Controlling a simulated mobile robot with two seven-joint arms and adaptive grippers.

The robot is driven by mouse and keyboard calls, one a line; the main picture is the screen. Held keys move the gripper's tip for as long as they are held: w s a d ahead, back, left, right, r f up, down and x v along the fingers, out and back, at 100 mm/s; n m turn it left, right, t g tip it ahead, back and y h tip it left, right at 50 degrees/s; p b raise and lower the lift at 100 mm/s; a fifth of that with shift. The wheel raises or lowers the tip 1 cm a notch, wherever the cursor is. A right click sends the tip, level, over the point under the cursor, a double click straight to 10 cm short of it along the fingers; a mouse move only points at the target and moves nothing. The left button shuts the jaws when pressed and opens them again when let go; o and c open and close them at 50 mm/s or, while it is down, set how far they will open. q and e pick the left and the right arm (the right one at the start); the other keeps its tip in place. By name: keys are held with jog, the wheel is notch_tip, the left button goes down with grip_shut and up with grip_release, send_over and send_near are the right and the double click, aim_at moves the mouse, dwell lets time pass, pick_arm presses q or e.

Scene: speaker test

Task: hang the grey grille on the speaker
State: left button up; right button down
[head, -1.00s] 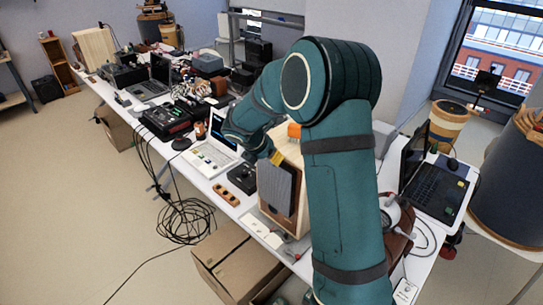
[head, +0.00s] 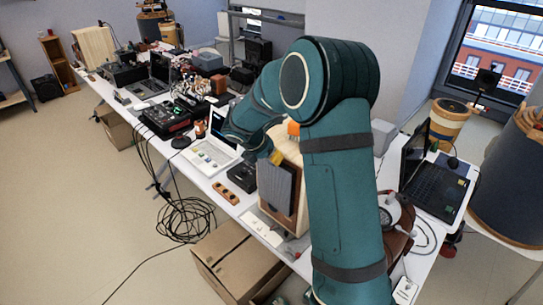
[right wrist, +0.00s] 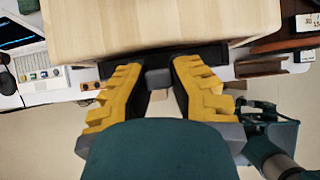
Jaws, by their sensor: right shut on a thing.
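The speaker (head: 291,150) is a pale wooden box on the long white table, partly hidden behind my right arm. The grey grille (head: 276,186) is an upright panel at the speaker's front face. My right gripper (head: 277,158) is at the grille's top edge, shut on it. In the right wrist view, the yellow fingers of my right gripper (right wrist: 157,74) close on a small grey piece at the dark edge of the grille (right wrist: 214,55). The speaker's wooden top (right wrist: 165,25) lies right beyond that edge. I cannot tell whether the grille touches the speaker. My left gripper is out of view.
An open laptop (head: 212,155) and a black box (head: 243,176) stand left of the speaker. An orange-brown block with holes (head: 226,194) lies near the table's front edge. A dark laptop (head: 437,188) is to the right. A cardboard box (head: 228,262) sits on the floor below.

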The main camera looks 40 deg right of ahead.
jog(key=c, duration=0.9)
grip_release()
jog(key=shift+c, duration=0.2)
jog(key=v, duration=1.2)
jog(key=s+a+f+m+y+b, duration=0.1)
jog(key=a+f+m+y, duration=0.1)
jog(key=a+f, duration=0.55)
jog(key=s+a+f+m+y+b, duration=0.2)
jog(key=a+f+y, duration=0.15)
jog(key=f, duration=0.65)
jog(key=s+a+f+m+y+b, duration=0.1)
jog(key=a+f+m+y, duration=0.15)
jog(key=a+f, duration=0.55)
jog(key=s+a+f+m+y+b, duration=0.1)
jog(key=s+a+f+m+b, duration=0.1)
jog(key=s+a+f+m, duration=0.2)
jog(key=s+a+f+m+t+y+b, duration=0.1)
jog(key=s+a+f+m, duration=0.4)
jog(key=f+m, duration=0.5)
jog(key=s+f+y, duration=0.1)
jog(key=s, duration=0.1)
jog(key=shift+s+f+b, duration=0.3)
jog(key=shift+f+b, duration=0.05)
